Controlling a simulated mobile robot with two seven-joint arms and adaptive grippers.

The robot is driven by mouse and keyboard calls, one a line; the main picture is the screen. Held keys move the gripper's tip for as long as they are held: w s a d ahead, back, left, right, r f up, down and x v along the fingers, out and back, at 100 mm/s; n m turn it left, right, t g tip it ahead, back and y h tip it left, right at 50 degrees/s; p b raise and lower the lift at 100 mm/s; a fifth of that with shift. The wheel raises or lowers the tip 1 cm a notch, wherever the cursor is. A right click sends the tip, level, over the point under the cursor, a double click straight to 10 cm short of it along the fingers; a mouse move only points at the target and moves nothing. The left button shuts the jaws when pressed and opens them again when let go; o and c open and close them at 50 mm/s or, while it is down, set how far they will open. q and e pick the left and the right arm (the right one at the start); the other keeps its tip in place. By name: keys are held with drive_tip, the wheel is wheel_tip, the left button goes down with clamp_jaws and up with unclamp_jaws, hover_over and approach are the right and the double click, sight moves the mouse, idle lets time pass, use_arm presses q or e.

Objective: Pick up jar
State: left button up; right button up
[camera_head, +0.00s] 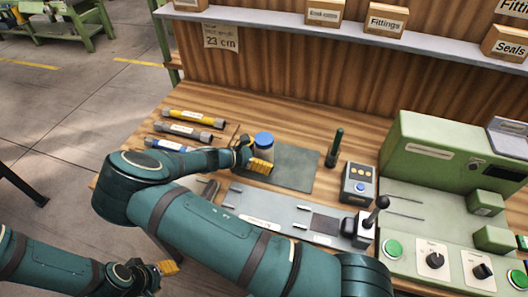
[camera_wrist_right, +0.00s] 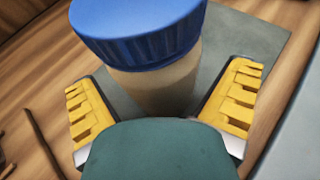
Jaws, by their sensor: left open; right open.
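The jar (camera_head: 264,149) has a blue lid and a pale beige body. It stands upright on a dark grey-green mat (camera_head: 297,168) on the wooden bench. In the right wrist view the jar (camera_wrist_right: 155,85) is between and just beyond the yellow fingers. My right gripper (camera_head: 251,157) is open, with its fingers on either side of the jar and a gap visible beside them. The jar's lower part is hidden by my gripper. My left gripper (camera_head: 158,271) is open and empty, low at the left, off the bench.
Three labelled tubes (camera_head: 184,131) lie left of the jar. A dark green upright handle (camera_head: 334,148) and a small button box (camera_head: 358,182) stand to the right. A large green machine (camera_head: 450,160) fills the right side. A shelf (camera_head: 380,36) with labelled boxes runs along the back.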

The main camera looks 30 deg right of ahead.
sight(266, 137)
drive_tip(key=shift+d+f, duration=0.25)
drive_tip(key=shift+d, duration=0.3)
drive_tip(key=c, duration=1.4)
drive_tip(key=shift+r, duration=0.1)
wheel_tip(266, 137, up, 10)
drive_tip(key=shift+f+p, duration=0.1)
drive_tip(key=shift+p, duration=0.6)
